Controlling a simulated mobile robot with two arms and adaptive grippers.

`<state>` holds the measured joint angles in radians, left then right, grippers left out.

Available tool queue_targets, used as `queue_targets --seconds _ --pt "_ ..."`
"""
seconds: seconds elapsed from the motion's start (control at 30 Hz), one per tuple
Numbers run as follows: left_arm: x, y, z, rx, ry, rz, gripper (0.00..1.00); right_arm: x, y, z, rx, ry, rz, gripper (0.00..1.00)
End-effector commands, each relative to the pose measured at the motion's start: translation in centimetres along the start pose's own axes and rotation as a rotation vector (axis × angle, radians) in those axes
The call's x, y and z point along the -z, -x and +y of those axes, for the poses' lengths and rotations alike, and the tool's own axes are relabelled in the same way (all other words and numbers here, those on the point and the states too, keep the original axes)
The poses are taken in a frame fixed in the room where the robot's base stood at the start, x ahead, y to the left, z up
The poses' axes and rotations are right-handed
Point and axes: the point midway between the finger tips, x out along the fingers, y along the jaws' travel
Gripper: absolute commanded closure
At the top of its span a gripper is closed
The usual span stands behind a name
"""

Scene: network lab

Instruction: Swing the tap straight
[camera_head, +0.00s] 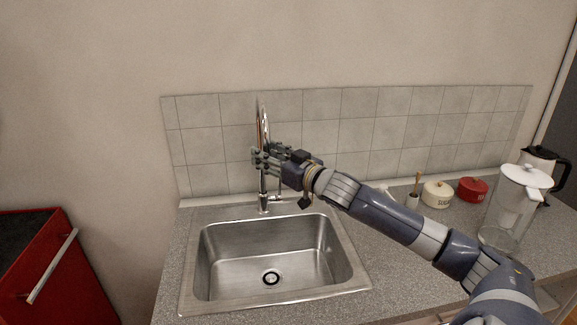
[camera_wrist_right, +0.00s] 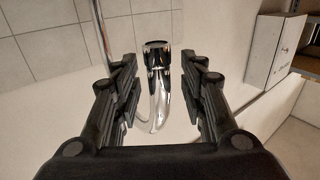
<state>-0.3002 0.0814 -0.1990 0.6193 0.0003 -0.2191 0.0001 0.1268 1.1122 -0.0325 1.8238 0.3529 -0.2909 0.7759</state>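The chrome tap (camera_head: 264,122) stands behind the sink (camera_head: 208,222), with a tall neck, a curved top and a lever low at its right side. My right gripper (camera_head: 257,159) reaches in from the right at the tap's upper part and hides some of the neck. In the right wrist view, the right gripper (camera_wrist_right: 162,90) is open. The tap's curved chrome spout with its black-banded end (camera_wrist_right: 157,58) lies between the two fingers, with gaps on both sides. My left gripper is not in view.
A grey tiled splashback (camera_head: 345,130) is close behind the tap. On the counter (camera_head: 395,275) at right stand a cream sugar pot (camera_head: 437,194), a red pot (camera_head: 472,189), a glass pitcher (camera_head: 510,210) and a kettle (camera_head: 546,165). A red cabinet (camera_head: 50,265) is at left.

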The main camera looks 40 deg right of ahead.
Motion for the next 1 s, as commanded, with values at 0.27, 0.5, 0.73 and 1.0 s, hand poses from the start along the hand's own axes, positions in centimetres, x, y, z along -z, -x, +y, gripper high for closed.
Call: queue_targets --seconds 0.27,0.5,0.73,1.0 --pt "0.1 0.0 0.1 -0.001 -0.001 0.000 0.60 -0.2 2.7 -0.1 0.001 0.000 -0.004 0.61" --pt "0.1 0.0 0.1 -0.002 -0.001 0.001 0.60 -0.2 5.0 -0.1 0.002 -0.001 -0.004 0.61" --pt "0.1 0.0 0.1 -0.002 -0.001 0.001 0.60 -0.2 7.3 -0.2 0.001 -0.001 -0.004 0.61" --pt "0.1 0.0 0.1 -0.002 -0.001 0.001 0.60 -0.2 10.0 -0.2 0.001 -0.002 -0.004 0.61"
